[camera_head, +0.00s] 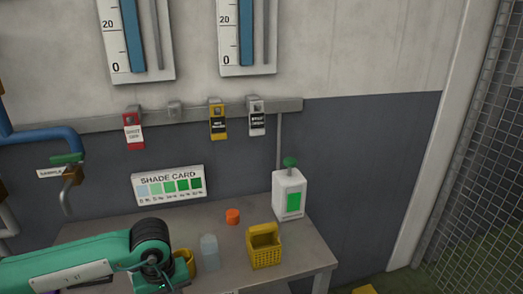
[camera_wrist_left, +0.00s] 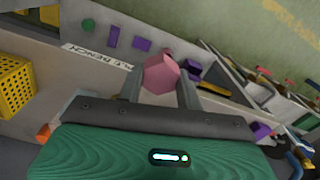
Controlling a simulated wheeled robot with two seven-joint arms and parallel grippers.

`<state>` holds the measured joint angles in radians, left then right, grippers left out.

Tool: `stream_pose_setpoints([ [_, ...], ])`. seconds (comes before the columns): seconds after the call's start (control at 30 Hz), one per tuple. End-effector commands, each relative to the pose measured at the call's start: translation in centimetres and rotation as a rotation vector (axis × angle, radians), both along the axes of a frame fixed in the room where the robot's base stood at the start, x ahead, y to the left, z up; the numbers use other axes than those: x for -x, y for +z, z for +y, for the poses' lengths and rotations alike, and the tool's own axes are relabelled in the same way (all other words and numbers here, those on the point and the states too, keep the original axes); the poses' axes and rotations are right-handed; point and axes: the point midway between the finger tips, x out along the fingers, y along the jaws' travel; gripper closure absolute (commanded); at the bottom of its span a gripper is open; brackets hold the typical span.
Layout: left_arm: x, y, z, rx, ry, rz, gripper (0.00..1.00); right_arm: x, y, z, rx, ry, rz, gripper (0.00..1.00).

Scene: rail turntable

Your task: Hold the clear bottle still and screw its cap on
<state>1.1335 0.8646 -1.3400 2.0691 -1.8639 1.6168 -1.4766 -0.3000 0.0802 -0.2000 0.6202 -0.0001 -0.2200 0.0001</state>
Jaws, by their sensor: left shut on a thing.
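The clear bottle (camera_head: 209,252) stands upright on the bench, with no cap seen on it. An orange cap (camera_head: 233,216) lies on the bench behind it and to its right. My left arm comes in from the left, and its wrist is to the left of the bottle, apart from it. In the left wrist view my left gripper (camera_wrist_left: 159,88) is shut on a pink six-sided piece (camera_wrist_left: 161,74). This piece is hidden in the head view. My right gripper is in neither view.
A yellow basket (camera_head: 264,247) stands right of the bottle, and a yellow container (camera_head: 185,262) is partly hidden by my left wrist. A white dispenser (camera_head: 289,195) and a shade card (camera_head: 169,186) are at the back. The bench (camera_head: 300,255) has free room at its right front.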

Motion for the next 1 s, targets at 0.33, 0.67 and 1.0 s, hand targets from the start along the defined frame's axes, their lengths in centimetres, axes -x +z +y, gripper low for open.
stream_pose_setpoints([
  [0.33, 2.3, -0.6, 0.2, 0.008, -0.434, -0.003, 0.86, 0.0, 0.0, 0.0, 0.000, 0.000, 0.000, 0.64],
  [0.67, 2.5, -0.7, 0.2, 0.008, -0.501, -0.005, 0.86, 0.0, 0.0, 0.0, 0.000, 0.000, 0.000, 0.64],
  [1.0, 2.5, 0.5, 0.2, 0.008, -0.499, -0.005, 0.86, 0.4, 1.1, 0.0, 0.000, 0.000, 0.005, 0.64],
])
